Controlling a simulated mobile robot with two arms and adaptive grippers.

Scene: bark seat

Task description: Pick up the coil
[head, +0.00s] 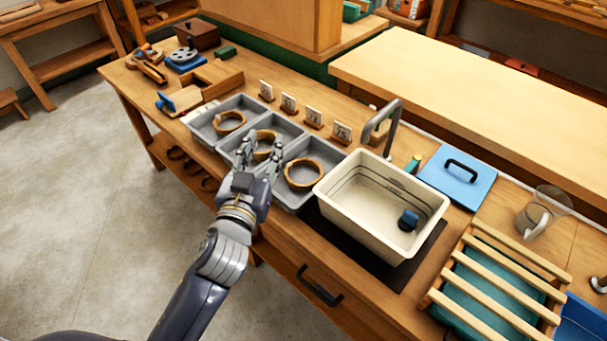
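Three brown coils lie in a grey tray (196,127) with three compartments, one coil in each. The left coil (229,132) and the right coil (303,187) are in plain view. The middle coil (262,155) is partly hidden by my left gripper (264,146). That gripper reaches in from the front with its fingers apart, at the middle compartment. Whether the fingers touch the middle coil cannot be told. My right gripper is out of view.
A cream basin (345,212) with a dark blue object inside stands right of the tray, under a grey tap (391,125). Several small number cards (288,103) stand behind the tray. A slatted wooden rack (490,290) and a glass jug (541,210) are at the right.

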